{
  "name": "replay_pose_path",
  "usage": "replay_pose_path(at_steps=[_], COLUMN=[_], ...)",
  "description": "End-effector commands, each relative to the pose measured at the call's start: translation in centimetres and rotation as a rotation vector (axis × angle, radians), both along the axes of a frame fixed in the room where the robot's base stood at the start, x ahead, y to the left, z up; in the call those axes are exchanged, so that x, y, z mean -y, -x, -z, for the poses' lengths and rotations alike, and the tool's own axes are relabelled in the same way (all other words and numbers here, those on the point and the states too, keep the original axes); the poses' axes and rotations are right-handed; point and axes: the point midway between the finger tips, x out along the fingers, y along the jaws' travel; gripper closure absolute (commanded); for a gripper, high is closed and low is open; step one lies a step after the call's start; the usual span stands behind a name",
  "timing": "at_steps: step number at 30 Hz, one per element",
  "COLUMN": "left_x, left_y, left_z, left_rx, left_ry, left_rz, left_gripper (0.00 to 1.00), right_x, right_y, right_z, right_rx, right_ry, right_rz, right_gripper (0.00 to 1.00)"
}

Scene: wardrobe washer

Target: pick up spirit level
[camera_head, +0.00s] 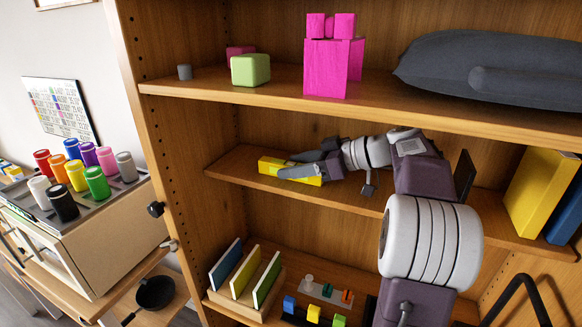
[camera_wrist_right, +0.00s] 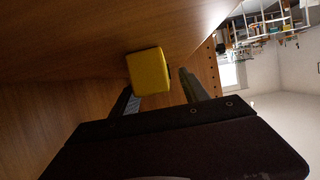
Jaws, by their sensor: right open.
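The spirit level is a yellow bar (camera_head: 272,166) lying on the middle shelf, near its left end, in the head view. In the right wrist view its yellow end (camera_wrist_right: 148,70) shows beyond the fingers. My right gripper (camera_head: 298,163) reaches in from the right, with its fingers at the bar. In the wrist view the right gripper (camera_wrist_right: 163,92) is open, and the yellow end lies between the lines of its two fingers. The fingers and wrist hide part of the bar in the head view. I cannot tell whether the fingers touch it. My left gripper is not in view.
The upper shelf (camera_head: 350,98) overhangs the level and holds a green block (camera_head: 251,69), a pink box (camera_head: 333,66) and a dark cushion (camera_head: 490,65). Yellow (camera_head: 543,192) and blue books stand at the middle shelf's right. Upright panels (camera_head: 245,273) stand below. The wardrobe's left wall is near.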

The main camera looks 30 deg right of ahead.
Motion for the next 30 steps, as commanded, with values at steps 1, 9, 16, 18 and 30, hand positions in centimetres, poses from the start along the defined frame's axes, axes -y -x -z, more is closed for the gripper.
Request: replay_pose_path(at_steps=[1, 9, 16, 18, 30], left_x=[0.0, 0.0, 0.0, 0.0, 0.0], left_y=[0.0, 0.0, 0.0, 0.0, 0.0], left_z=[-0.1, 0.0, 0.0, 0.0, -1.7], left_rx=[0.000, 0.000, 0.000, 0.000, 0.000], left_ry=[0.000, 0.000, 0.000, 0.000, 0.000], left_rz=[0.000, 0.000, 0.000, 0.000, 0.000], left_gripper=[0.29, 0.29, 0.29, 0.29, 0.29], right_x=[-0.3, -0.2, -0.2, -0.2, -0.2], right_y=[-0.2, -0.3, -0.3, -0.3, -0.3], right_z=[0.1, 0.2, 0.2, 0.2, -2.8], right_rx=[0.000, 0.000, 0.001, 0.001, 0.002], right_ry=[-0.001, 0.000, -0.001, -0.001, 0.000], right_rz=[-0.002, 0.000, 0.000, 0.000, 0.001], right_gripper=[0.47, 0.64, 1.00, 1.00, 1.00])
